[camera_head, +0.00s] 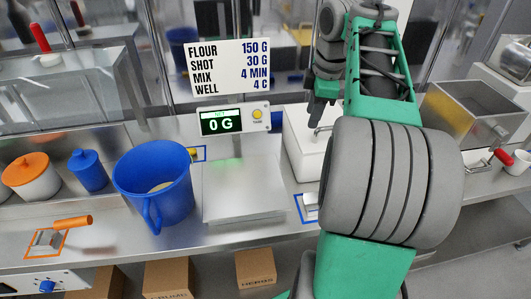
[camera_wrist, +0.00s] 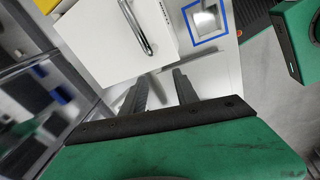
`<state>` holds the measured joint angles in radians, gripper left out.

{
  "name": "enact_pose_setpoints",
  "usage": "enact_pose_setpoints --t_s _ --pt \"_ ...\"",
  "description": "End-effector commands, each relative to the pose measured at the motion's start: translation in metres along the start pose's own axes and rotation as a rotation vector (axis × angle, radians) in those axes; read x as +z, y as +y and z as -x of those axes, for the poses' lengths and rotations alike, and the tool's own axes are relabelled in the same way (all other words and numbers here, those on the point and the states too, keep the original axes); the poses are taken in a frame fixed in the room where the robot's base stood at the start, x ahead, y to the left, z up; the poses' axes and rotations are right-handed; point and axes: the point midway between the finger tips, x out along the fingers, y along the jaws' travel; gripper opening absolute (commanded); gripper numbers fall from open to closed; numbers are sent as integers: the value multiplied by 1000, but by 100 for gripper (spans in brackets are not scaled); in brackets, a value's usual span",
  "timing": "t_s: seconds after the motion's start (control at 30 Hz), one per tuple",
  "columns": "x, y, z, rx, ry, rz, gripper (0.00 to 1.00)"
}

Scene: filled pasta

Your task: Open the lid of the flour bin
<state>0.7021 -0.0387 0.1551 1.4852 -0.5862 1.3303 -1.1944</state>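The white bin (camera_head: 300,140) stands right of the scale and is partly hidden behind my arm. In the wrist view the white bin (camera_wrist: 105,42) fills the upper left. A metal bar handle (camera_wrist: 137,30) runs across its white top, which looks shut. My gripper (camera_head: 318,108) is over the bin in the head view. In the wrist view my gripper (camera_wrist: 157,82) has its two dark fingers apart with nothing between them. The fingers point toward the bin's near edge, below the handle. Whether a finger touches the bin I cannot tell.
A scale (camera_head: 245,190) reading 0 G and a blue jug (camera_head: 152,190) stand left of the bin. A metal hopper (camera_head: 470,115) is at right. A blue-framed square (camera_wrist: 207,20) lies beside the bin. A glass panel (camera_wrist: 30,100) is at left in the wrist view.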

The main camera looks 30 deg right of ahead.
Motion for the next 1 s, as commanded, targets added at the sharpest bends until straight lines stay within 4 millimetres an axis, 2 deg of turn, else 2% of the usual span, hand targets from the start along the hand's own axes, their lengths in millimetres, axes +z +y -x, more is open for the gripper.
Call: enact_pose_setpoints --t_s 0.2,0.53,0.73,1.0 --pt "-43 -24 -20 -2 28 -144 36" --pt "-94 -71 -51 -14 54 -376 36" --pt "-110 -92 -64 -20 58 -475 36" --pt "-113 -97 -67 -21 58 -501 36"
